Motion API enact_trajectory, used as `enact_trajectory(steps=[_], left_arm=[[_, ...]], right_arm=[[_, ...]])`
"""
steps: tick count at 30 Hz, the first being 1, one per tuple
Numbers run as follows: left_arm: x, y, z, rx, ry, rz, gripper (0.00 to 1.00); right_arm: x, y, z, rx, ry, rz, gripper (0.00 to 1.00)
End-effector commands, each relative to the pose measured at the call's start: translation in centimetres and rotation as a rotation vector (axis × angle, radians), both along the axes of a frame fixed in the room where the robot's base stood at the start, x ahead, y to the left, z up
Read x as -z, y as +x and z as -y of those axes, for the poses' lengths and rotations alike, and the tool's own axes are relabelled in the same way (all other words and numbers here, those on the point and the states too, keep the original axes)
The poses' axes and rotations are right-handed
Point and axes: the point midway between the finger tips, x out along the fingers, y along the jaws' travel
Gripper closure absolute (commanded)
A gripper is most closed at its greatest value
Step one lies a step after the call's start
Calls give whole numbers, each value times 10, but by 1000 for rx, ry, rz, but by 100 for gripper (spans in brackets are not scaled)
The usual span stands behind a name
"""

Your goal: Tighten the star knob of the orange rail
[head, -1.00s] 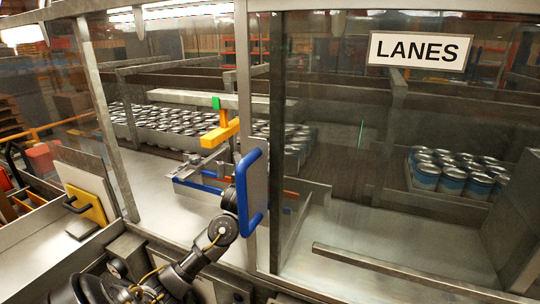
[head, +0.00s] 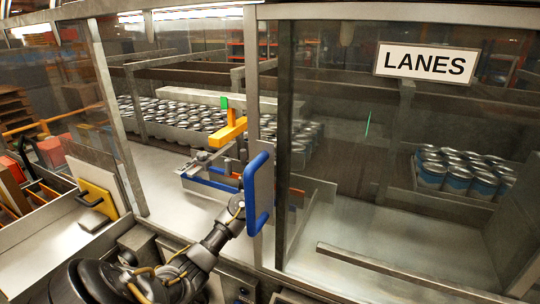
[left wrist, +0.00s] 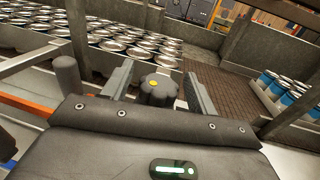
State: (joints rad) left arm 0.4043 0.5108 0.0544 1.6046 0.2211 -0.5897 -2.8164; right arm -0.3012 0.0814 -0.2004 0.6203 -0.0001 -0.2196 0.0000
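In the left wrist view a dark, lobed star knob (left wrist: 158,90) with a yellow centre stands between the two fingers of my left gripper (left wrist: 160,92). The fingers are apart, one on each side, with a narrow gap showing beside the knob. An orange rail (left wrist: 25,106) shows at the left edge of that view. In the head view my left arm reaches in from the bottom left, and its gripper is hidden behind the panel with the blue handle (head: 257,195). My right gripper is in neither view.
Glass guards with metal posts (head: 252,80) enclose the station. A blue rail (head: 208,183) and a yellow-orange bracket (head: 228,132) with a green tip stand behind the opening. Cans fill the lanes (head: 170,115). A dark post (left wrist: 67,75) stands left of the fingers.

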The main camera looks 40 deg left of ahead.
Motion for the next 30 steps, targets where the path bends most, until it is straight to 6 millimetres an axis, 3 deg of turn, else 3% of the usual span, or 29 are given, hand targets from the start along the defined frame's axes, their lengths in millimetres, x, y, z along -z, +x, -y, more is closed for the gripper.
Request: enact_trajectory(steps=[1,9,22,30], left_arm=[[0,0,0,0,0,0,49],[0,0,0,0,0,0,84],[1,-1,-2,104,8,-3,84],[5,-2,-4,319,9,-5,84]], right_arm=[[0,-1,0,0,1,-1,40],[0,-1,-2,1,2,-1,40],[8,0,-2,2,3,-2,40],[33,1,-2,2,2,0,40]])
